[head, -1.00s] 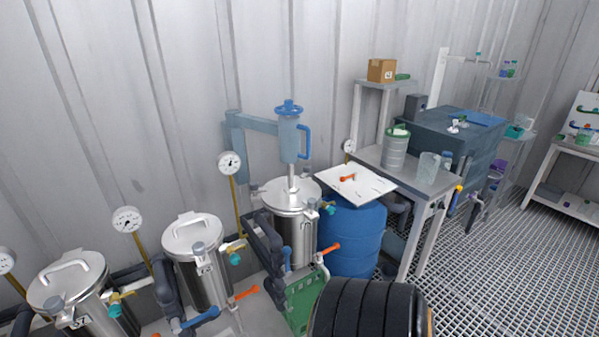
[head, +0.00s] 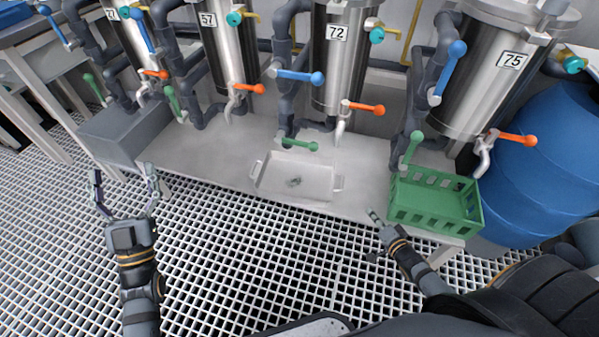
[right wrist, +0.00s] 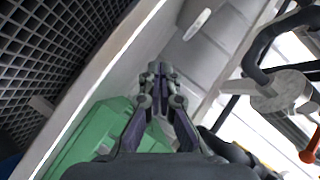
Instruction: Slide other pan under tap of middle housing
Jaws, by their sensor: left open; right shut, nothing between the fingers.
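A pale shallow pan (head: 318,182) with side handles sits on the bench near its front edge, in front of housing 72 (head: 337,75). A small grey patch shows inside it. The tap (head: 342,122) of housing 72 has an orange lever, and its spout is behind the pan's right rear corner. Housings 57 (head: 222,45) and 75 (head: 485,85) stand either side. My left gripper (head: 124,188) is open and empty over the floor grating, left of the pan. My right gripper (head: 374,214) is shut and empty beside the green crate, right of the pan; the right wrist view shows it too (right wrist: 158,70).
A green crate (head: 432,213) stands at the bench's right end; it also shows in the right wrist view (right wrist: 85,140). A grey box (head: 125,133) is at the left. Green and blue valve levers stick out above the bench. Bare bench (head: 205,150) lies left of the pan.

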